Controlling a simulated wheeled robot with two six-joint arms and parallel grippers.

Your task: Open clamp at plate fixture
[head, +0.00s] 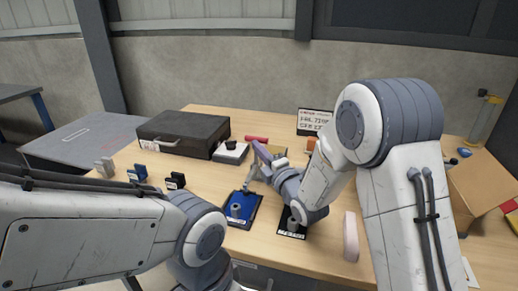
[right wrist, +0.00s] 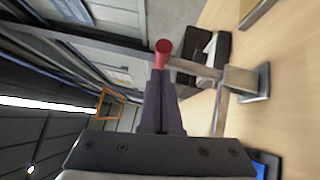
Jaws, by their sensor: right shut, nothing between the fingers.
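My right gripper (head: 256,146) is shut and empty, with its purple-grey fingers raised over the middle of the table. It also shows in the right wrist view (right wrist: 160,78). A red cylindrical grip (right wrist: 162,54) lies at or just beyond its fingertips; contact cannot be told. A red bar (head: 256,139) shows behind the fingertips in the head view. A grey metal bar and block (right wrist: 239,80), seemingly the clamp, stand right of the fingers in the wrist view. In the head view a grey piece (head: 250,172) shows beside the gripper, partly hidden. My left gripper is out of view.
A blue tray (head: 230,217) and a black plate (head: 285,228), each with a grey post, lie in front. A black case (head: 182,134) and a black-and-white device (head: 231,153) stand behind left. A cardboard box (head: 485,188) is at right. Small dark blocks (head: 175,181) stand at left.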

